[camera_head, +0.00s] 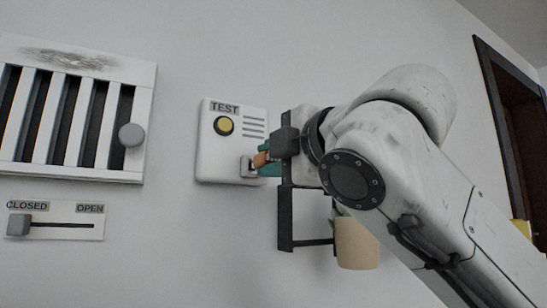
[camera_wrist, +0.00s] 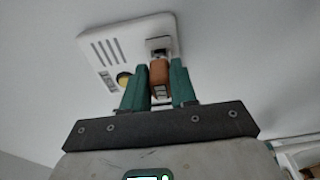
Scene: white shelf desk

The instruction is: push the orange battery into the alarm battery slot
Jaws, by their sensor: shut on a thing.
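The alarm is a white box on the wall (camera_head: 212,160) with a TEST label, a yellow round button (camera_head: 224,126) and grille slits. Its battery slot (camera_head: 247,165) is a dark-framed opening near the lower right corner; it also shows in the wrist view (camera_wrist: 159,44). The orange battery (camera_wrist: 158,72) is between the green fingers of my gripper (camera_wrist: 160,84), one end at the slot's mouth. In the head view the battery (camera_head: 260,159) is partly hidden by my gripper (camera_head: 265,160). How far its end is inside the slot I cannot tell.
A vent with a round grey knob (camera_head: 131,134) is on the wall at left. Below it is a CLOSED/OPEN slider (camera_head: 19,224), its handle at CLOSED. A tan pot (camera_head: 356,243) is partly behind my arm. A dark-framed opening (camera_head: 489,84) is at right.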

